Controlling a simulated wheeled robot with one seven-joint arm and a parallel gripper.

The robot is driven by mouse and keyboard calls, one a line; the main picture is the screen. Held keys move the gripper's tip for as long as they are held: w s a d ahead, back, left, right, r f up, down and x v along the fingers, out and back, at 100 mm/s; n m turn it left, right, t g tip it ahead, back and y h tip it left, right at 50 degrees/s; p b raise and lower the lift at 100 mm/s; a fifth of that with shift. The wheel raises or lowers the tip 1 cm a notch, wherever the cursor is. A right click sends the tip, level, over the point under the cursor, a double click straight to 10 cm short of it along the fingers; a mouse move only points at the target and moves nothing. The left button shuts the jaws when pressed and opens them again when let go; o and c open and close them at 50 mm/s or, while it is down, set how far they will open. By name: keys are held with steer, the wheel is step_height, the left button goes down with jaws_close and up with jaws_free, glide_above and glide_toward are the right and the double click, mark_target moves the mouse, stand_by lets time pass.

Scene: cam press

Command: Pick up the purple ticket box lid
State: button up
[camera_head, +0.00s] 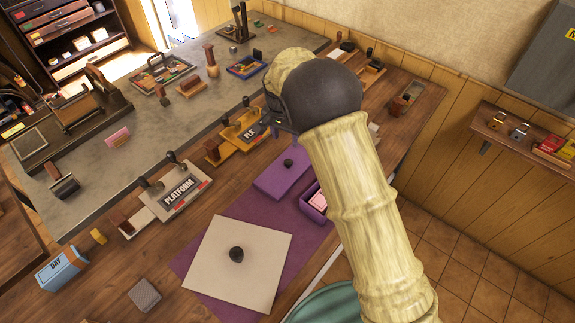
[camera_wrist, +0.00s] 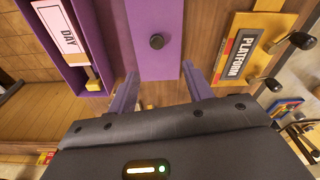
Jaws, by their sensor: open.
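The purple ticket box lid (camera_head: 275,180) lies flat on the bench, a black knob (camera_head: 288,162) in its middle. In the wrist view the lid (camera_wrist: 148,20) is straight ahead, its knob (camera_wrist: 157,41) a little beyond the fingertips. My gripper (camera_wrist: 160,72) is open, its two fingers apart near the lid's near end, with nothing between them. I cannot tell its exact height above the lid. The head view mostly hides the fingers behind the dark wrist. The open purple box (camera_head: 308,207) with a pink DAY ticket (camera_wrist: 66,25) stands beside the lid, partly hidden by my arm.
A beige square plate (camera_head: 215,270) with a black knob lies on a purple mat (camera_head: 190,262). A yellow PLATFORM stamp holder (camera_wrist: 235,65) is close on the lid's other side. A grey PLATFORM holder (camera_head: 165,200) stands to the left.

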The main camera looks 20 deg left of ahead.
steer(key=p, duration=0.2)
glide_above(288, 161)
steer(key=f, duration=0.6)
steer(key=shift+s+a+f, duration=0.2)
steer(key=shift+s+a, duration=0.1)
steer(key=shift+d+f+p, duration=0.2)
steer(key=shift+f+p, duration=0.2)
steer(key=shift+f, duration=0.1)
step_height(288, 161, down, 4)
steer(key=shift+w+d+f+p, duration=0.1)
steer(key=shift+w+d+p, duration=0.05)
steer(key=shift+p, duration=0.75)
steer(key=c, duration=1.1)
steer(key=shift+o, duration=0.2)
